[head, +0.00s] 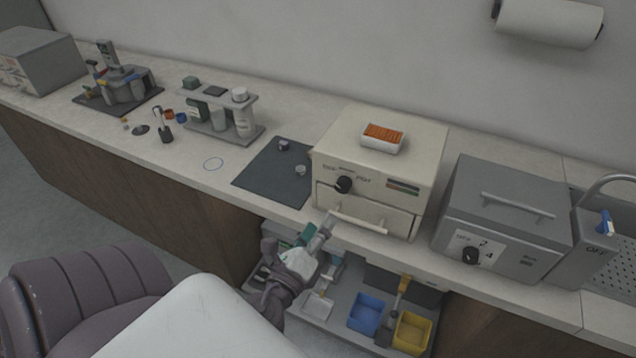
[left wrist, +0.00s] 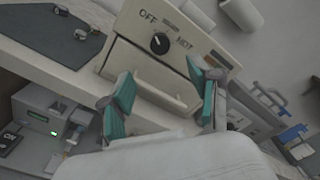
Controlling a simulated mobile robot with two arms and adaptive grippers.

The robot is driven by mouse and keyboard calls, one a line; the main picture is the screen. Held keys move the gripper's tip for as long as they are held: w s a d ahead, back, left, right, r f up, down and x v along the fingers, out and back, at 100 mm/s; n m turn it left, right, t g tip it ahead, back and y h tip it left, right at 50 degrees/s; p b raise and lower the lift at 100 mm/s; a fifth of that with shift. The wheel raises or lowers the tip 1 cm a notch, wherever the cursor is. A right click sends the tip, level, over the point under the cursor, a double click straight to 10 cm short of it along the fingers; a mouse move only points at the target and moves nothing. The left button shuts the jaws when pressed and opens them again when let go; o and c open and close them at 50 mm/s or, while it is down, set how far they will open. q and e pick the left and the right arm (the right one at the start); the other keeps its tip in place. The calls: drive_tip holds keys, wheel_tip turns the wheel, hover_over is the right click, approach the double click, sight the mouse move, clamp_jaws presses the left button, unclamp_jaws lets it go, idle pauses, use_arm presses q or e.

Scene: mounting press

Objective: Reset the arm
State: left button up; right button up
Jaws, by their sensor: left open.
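My left gripper (head: 317,232) is in front of the counter edge, below the left end of the cream press's drawer handle (head: 357,222). In the left wrist view, its two teal-padded fingers (left wrist: 163,100) are spread apart with nothing gripped. The drawer handle (left wrist: 160,94) shows between and beyond them; I cannot tell whether they touch it. The cream press (head: 385,160) has a black knob (head: 344,184), with OFF and HOT marked around it in the left wrist view. Its drawer looks shut. My right gripper is not in view.
An orange-filled white tray (head: 383,138) sits on the press. A grey machine (head: 505,217) stands to its right, a dark mat (head: 275,171) to its left. Below the counter, an open shelf holds a blue bin (head: 366,314) and a yellow bin (head: 412,332).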

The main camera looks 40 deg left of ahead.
use_arm(q)
drive_tip(key=shift+f, duration=0.1)
idle(0.4)
drive_tip(key=s+d+f+n+g+h, duration=0.1)
drive_tip(key=s+f+n+g, duration=0.2)
drive_tip(key=f, duration=0.8)
drive_tip(key=s+f+n+g, duration=0.3)
drive_tip(key=f, duration=0.8)
drive_tip(key=s+d+f+n+g+h, duration=0.1)
drive_tip(key=s+f+n+g, duration=0.15)
drive_tip(key=f, duration=0.95)
drive_tip(key=s+d+f+n+g+h, duration=0.1)
drive_tip(key=s+f+n+g, duration=0.3)
drive_tip(key=s+f, duration=0.5)
drive_tip(key=s+d+f+n+g+h, duration=0.1)
drive_tip(key=s+d+f+n+g, duration=0.2)
drive_tip(key=s+f+n, duration=0.5)
drive_tip(key=s+f+g, duration=0.1)
drive_tip(key=s, duration=0.6)
drive_tip(key=shift+f, duration=0.15)
